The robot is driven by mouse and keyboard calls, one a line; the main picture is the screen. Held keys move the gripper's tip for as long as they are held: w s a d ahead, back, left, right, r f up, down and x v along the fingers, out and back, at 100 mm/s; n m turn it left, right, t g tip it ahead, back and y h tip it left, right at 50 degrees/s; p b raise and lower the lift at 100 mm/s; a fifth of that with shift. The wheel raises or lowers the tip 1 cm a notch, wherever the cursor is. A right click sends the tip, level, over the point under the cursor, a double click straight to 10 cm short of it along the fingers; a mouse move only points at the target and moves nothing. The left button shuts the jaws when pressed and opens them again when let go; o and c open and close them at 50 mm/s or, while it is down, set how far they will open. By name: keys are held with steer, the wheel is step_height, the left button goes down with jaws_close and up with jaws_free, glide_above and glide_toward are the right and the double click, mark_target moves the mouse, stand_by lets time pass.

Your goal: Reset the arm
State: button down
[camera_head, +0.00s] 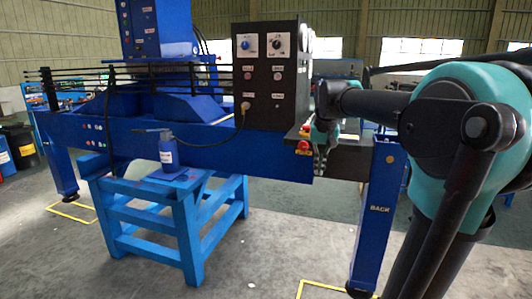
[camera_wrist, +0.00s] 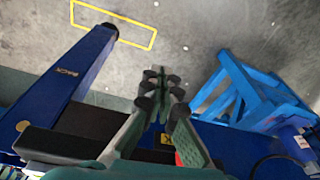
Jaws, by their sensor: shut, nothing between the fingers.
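My gripper (camera_head: 320,163) points down in front of the right end of the blue crane stand (camera_head: 230,148), near the red emergency stop button (camera_head: 303,146). In the wrist view my gripper (camera_wrist: 157,82) has its fingertips together with nothing between them, above the grey floor. My arm fills the right side of the head view and hides part of the stand there.
A black control box (camera_head: 268,72) sits on the stand. The stand's leg marked BACK (camera_head: 376,210) is close to my arm. Open floor (camera_head: 290,235) lies between bench and leg.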

steer(key=s+d+f+n+t, duration=0.1)
steer(key=s+f, duration=0.9)
steer(key=f, duration=0.4)
steer(key=s+f+t, duration=0.1)
steer(key=s+f, duration=1)
steer(key=f, duration=0.2)
steer(key=shift+d+f+n, duration=0.35)
steer(key=shift+f+n, duration=0.05)
steer(key=c, duration=2.2)
jaws_free()
